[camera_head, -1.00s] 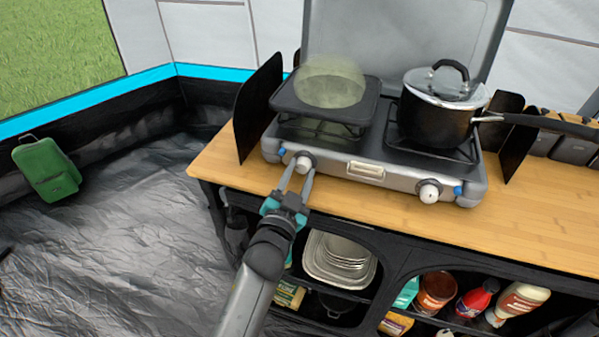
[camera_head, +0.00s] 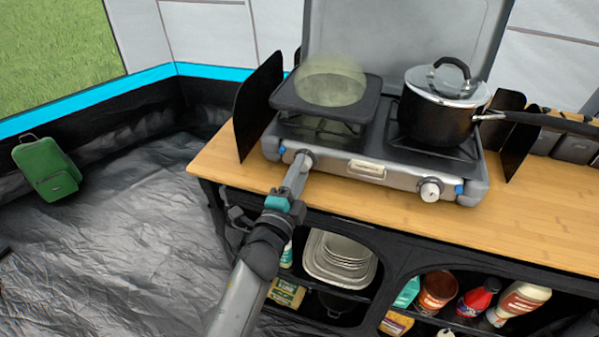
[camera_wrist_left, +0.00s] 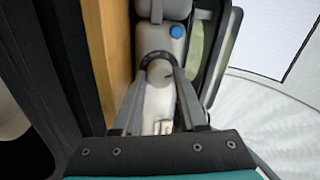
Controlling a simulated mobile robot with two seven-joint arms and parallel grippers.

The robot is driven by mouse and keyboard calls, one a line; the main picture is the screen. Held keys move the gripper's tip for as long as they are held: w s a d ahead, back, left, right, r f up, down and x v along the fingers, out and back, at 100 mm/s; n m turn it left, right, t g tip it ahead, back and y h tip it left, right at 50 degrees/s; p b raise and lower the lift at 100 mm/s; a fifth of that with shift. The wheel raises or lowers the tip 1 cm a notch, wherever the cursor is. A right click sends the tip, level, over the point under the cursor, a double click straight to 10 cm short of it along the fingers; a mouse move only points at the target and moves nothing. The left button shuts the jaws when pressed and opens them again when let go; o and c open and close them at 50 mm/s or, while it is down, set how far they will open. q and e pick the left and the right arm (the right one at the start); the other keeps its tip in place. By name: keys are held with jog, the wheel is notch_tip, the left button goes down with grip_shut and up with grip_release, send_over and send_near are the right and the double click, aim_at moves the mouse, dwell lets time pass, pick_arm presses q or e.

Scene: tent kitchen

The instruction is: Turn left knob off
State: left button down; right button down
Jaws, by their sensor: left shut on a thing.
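The grey camping stove (camera_head: 335,172) stands on the wooden counter with its lid up. Its left knob is at the left of the front panel, mostly hidden behind my gripper in the head view. My left gripper (camera_head: 300,160) is at that knob, its fingers turned so they overlap in the head view. In the left wrist view the gripper (camera_wrist_left: 160,72) is shut on the left knob (camera_wrist_left: 160,66), one finger on each side. The right knob (camera_head: 430,191) is white and free. My right gripper is not in view.
A black griddle (camera_head: 285,98) with a greenish, steam-like haze above it sits on the left burner. A lidded black pot (camera_head: 436,118) is on the right burner, its handle pointing right. The wooden counter (camera_head: 520,225) is clear in front.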

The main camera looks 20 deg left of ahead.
pick_arm(q)
jog(key=shift+r+m, duration=0.1)
jog(key=shift+m, duration=2)
jog(key=shift+c, duration=2.2)
grip_release()
jog(key=shift+s+f, duration=0.1)
jog(key=shift+f, duration=0.3)
